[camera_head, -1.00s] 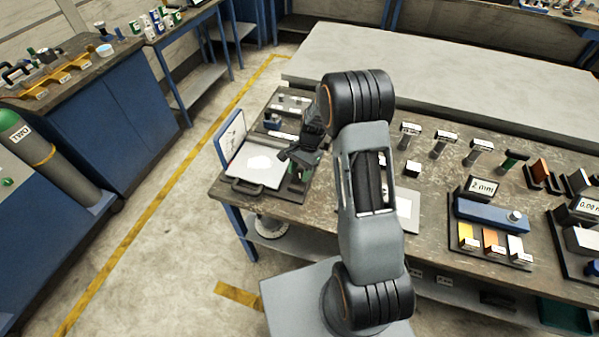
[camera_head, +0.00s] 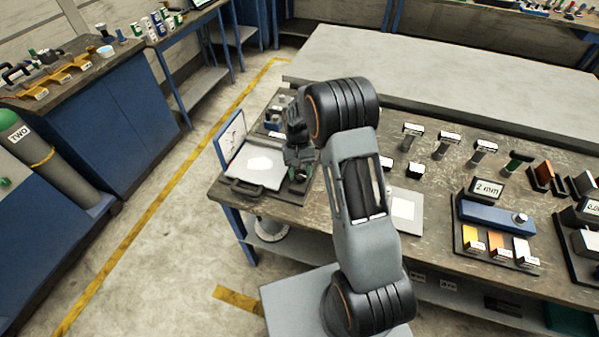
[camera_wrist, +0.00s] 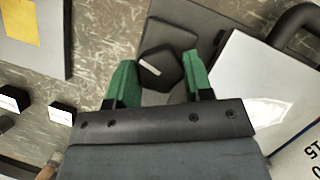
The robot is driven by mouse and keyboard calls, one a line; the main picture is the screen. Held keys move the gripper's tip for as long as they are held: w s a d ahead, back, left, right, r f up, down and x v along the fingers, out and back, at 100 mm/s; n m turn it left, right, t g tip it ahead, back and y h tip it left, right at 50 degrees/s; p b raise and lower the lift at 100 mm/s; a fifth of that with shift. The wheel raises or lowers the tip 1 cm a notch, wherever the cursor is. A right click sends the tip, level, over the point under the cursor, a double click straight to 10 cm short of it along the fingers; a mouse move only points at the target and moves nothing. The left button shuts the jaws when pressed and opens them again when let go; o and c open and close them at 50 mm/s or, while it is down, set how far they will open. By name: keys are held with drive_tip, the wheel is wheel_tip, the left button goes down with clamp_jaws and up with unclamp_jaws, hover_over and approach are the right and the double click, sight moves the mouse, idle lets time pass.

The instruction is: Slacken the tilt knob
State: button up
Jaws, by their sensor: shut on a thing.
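A black faceted knob with a short white line on top, which I take to be the tilt knob (camera_wrist: 155,72), sits between my green fingertips in the wrist view. My gripper (camera_wrist: 158,67) is shut on it, one finger at each side. A flat dark piece (camera_wrist: 185,25) lies beyond the knob. In the head view my gripper (camera_head: 299,178) is low at the left end of the workbench, right of a grey plate with a white patch (camera_head: 262,164). The knob is too small and covered to make out there.
An upright panel (camera_head: 231,136) stands behind the plate, and a dark handle (camera_head: 245,187) is at its front. Right of my arm, a pale square sheet (camera_head: 404,208), small labelled blocks (camera_head: 416,168) and a blue gauge tray (camera_head: 492,218) occupy the workbench (camera_head: 440,222).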

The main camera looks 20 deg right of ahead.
drive_tip(key=shift+w+r+n+h, duration=0.1)
drive_tip(key=shift+w+n+h, duration=0.15)
drive_tip(key=shift+n, duration=0.35)
drive_tip(key=o, duration=0.9)
drive_tip(key=shift+s, duration=0.15)
drive_tip(key=b+v, duration=0.1)
drive_tip(key=v, duration=1.2)
drive_tip(key=shift+r, duration=0.3)
